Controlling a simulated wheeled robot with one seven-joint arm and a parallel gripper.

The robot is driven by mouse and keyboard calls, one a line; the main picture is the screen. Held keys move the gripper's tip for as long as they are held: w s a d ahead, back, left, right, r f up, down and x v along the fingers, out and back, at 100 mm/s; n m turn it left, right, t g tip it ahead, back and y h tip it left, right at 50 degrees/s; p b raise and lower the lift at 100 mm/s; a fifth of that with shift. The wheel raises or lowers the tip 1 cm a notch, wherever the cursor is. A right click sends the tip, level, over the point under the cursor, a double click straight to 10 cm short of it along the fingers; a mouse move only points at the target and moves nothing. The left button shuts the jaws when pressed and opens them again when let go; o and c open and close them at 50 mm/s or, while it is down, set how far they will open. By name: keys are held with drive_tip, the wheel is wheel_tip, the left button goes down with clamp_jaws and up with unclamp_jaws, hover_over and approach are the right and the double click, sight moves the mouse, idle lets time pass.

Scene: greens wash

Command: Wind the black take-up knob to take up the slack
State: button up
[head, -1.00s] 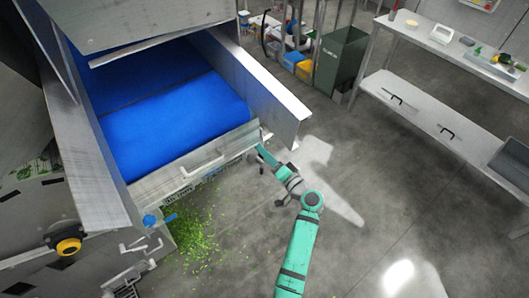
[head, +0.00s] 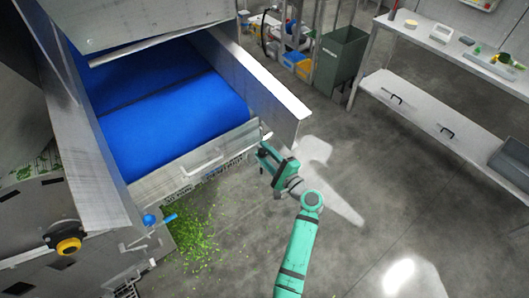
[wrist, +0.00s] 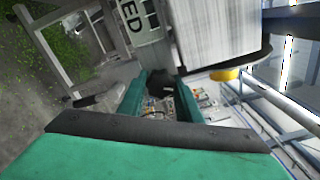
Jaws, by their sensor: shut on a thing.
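My gripper (head: 262,151) is at the right front corner of the blue-belted conveyor (head: 221,165), by the end of its metal side. In the wrist view its two green fingers (wrist: 158,98) point away from me. They are shut on a dark thing (wrist: 158,82), which I take to be the black take-up knob. Only a small part of the knob shows between the fingers, and the gripper hides it in the head view. The blue belt (head: 170,112) lies between the metal side walls. How tight the belt is, I cannot tell.
A yellow-and-black knob (head: 68,245) and a blue-handled valve (head: 150,220) are at the lower left. Green scraps (head: 197,235) litter the floor below the conveyor. A metal table (head: 440,85) stands at the right. The floor between is open.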

drive_tip(key=m, duration=0.3)
drive_tip(key=shift+d, duration=0.2)
drive_tip(key=shift+f+m, duration=0.1)
drive_tip(key=shift+m, duration=0.7)
drive_tip(key=shift+a, duration=0.1)
drive_tip(key=o, duration=1)
drive_tip(key=shift+o, duration=0.2)
drive_tip(key=v, duration=1)
drive_tip(key=shift+s, duration=0.4)
